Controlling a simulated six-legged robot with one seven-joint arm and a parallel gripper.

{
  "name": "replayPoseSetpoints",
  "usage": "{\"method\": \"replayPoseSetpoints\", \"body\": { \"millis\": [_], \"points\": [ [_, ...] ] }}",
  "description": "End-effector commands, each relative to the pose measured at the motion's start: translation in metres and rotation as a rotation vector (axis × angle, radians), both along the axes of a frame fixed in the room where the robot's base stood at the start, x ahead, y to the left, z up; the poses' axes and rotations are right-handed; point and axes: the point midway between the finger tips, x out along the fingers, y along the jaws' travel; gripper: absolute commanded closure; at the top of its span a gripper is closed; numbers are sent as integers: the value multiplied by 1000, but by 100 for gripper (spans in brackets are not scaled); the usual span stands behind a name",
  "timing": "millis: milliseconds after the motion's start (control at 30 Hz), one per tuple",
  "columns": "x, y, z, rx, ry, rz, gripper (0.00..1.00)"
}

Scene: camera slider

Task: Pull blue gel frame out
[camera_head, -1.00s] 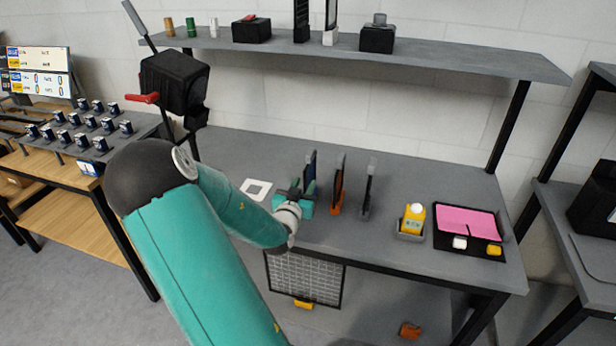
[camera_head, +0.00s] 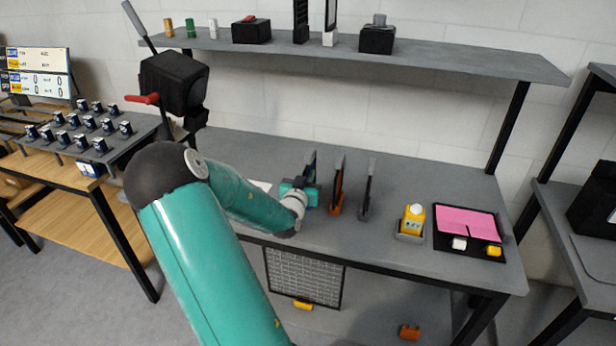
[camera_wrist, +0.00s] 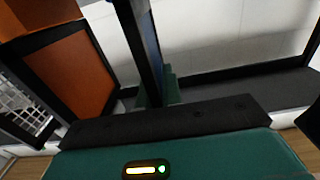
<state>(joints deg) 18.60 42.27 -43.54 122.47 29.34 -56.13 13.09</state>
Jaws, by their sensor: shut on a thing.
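The blue gel frame (camera_head: 311,162) is a thin, dark upright panel at the left of the row on the workbench. In the wrist view the blue frame (camera_wrist: 150,40) stands edge-on, with a blue strip along its side. My gripper (camera_head: 306,187) is shut on it, low down, with the green fingers (camera_wrist: 158,90) at its sides. My gripper hides the frame's lower end, so I cannot tell whether it is clear of its holder. An orange gel frame (camera_head: 338,183) stands upright just to the right, close to my gripper.
A dark grey frame (camera_head: 368,188) stands right of the orange one. Farther right are a yellow bottle (camera_head: 413,218) in a tray and a dark mat with pink sheets (camera_head: 467,220). A shelf (camera_head: 450,58) runs above. My arm partly covers a white square (camera_head: 262,186) on the bench.

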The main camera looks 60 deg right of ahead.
Motion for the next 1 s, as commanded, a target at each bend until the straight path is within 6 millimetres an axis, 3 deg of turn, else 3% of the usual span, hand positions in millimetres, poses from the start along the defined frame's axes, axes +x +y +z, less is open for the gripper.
{"method": "replayPoseSetpoints", "body": {
  "millis": [667, 1000],
  "points": [
    [0, 0, 5, -1, 0, 0, 100],
    [0, 0, 20, -2, -1, 1, 100]
  ]
}}
